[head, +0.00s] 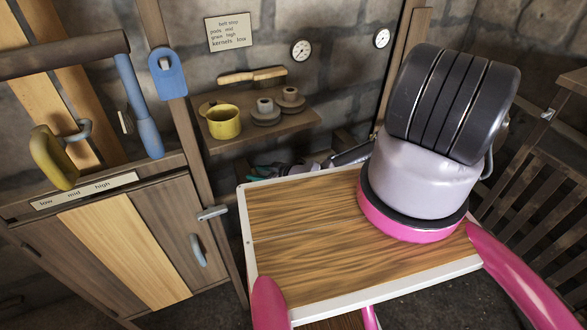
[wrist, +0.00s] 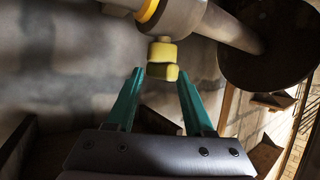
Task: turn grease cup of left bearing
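In the wrist view, a yellow grease cup (wrist: 162,52) hangs under a grey bearing housing (wrist: 172,18) that has a yellow-orange band. A grey shaft (wrist: 232,30) runs from the housing to the right. My gripper (wrist: 160,73) has two teal fingers, open and pointing up at the cup. The lower part of the cup shows between the fingertips, with a gap visible on each side. I cannot tell whether the fingers are level with the cup in depth.
A large dark disc (wrist: 268,40) is on the shaft to the right in the wrist view. In the head view, a shelf (head: 265,132) holds a yellow pot (head: 223,122) and grey spools. A blue lever (head: 140,105) and a yellow handle (head: 52,158) stand at the left above a cabinet (head: 125,250).

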